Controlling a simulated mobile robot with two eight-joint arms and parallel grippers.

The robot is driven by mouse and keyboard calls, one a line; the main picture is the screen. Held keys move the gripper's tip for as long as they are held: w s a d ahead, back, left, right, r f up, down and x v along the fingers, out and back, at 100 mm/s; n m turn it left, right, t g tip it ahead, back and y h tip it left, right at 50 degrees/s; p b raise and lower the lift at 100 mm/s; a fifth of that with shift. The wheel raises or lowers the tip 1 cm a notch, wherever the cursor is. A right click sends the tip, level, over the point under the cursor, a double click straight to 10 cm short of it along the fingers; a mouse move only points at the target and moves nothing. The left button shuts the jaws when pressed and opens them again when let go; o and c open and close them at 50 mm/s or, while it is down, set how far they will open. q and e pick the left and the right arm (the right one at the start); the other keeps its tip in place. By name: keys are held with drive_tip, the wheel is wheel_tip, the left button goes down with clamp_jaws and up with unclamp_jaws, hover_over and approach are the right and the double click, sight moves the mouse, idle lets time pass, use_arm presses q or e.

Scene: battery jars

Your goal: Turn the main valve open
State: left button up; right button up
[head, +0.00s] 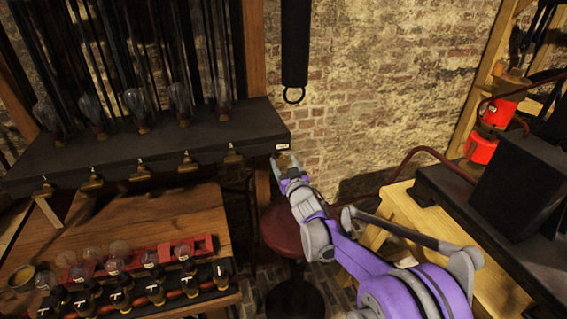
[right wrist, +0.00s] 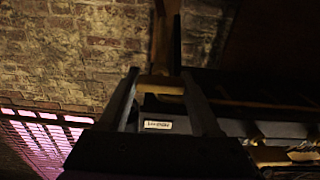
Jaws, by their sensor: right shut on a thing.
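The main valve shows in the right wrist view as a yellowish handle (right wrist: 161,84) between the two fingers, above a small white label (right wrist: 157,125). It is at the right end of the dark shelf-like block (head: 150,150), below the label (head: 282,147) there. My right gripper (head: 284,164) reaches up to that end in the head view and hides most of the handle. In the right wrist view the gripper (right wrist: 160,95) is shut on the handle, a finger on each side. How far the handle is turned cannot be told. My left gripper is not in view.
Several small brass valves (head: 187,162) line the block's front edge, with glass jars (head: 180,97) on top. A wooden table (head: 130,220) below holds a red tray (head: 200,246) and bulbs. A red stool (head: 285,230) stands under my right arm. A black box (head: 518,178) is at right.

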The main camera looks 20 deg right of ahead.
drive_tip(key=n, duration=0.4)
drive_tip(key=shift+n, duration=0.3)
drive_tip(key=n+p, duration=0.1)
drive_tip(key=n, duration=0.3)
drive_tip(key=shift+n, duration=0.3)
drive_tip(key=n+p, duration=0.1)
drive_tip(key=n, duration=0.3)
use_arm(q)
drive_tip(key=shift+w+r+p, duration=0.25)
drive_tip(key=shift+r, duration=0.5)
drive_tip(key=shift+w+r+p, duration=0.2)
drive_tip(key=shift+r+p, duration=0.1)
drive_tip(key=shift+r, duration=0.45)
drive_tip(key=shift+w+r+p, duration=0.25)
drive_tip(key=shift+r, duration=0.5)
use_arm(e)
drive_tip(key=shift+n, duration=2.2)
drive_tip(key=o, duration=1.4)
